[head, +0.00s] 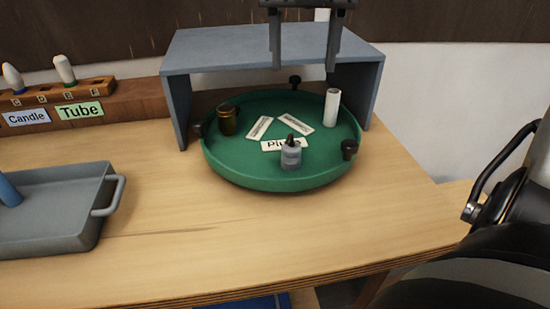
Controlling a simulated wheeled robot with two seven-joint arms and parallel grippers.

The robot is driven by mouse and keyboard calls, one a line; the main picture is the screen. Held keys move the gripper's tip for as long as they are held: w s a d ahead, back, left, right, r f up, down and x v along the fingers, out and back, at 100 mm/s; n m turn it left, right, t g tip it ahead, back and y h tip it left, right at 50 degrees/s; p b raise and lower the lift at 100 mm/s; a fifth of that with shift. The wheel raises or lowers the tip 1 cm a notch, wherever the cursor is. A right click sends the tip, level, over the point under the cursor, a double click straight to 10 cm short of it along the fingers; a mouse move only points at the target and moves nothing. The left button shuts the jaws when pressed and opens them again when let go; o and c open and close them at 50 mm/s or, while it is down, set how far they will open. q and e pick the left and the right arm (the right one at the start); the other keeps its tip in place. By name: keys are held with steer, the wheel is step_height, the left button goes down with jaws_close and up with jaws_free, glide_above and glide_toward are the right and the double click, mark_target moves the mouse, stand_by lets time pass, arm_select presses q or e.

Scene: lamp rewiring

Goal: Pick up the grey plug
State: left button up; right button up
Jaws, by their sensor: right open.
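The grey plug (291,157) stands upright near the front of a round green tray (250,182). It has a dark tip on top and covers part of a white label (270,146) behind it. My right gripper (304,78) hangs in from the top edge with its two fingers pointing down. It is open and empty, apart from the plug, and appears above it in the picture, over the grey shelf. My left gripper is not in view.
A grey shelf (235,50) arches over the tray's back. The tray also holds a brown jar-like piece (228,122), a white cylinder (331,108) and small black knobs (349,149). A grey handled bin (60,225) stands left. The table's front middle is clear.

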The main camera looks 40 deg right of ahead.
glide_above(292, 145)
steer(key=s, duration=0.1)
step_height(292, 145, down, 12)
steer(key=shift+a+r, duration=0.1)
steer(key=shift+r, duration=0.1)
steer(key=f, duration=0.2)
steer(key=w+f, duration=0.1)
steer(key=f, duration=0.1)
steer(key=shift+f, duration=0.6)
steer(key=c, duration=1)
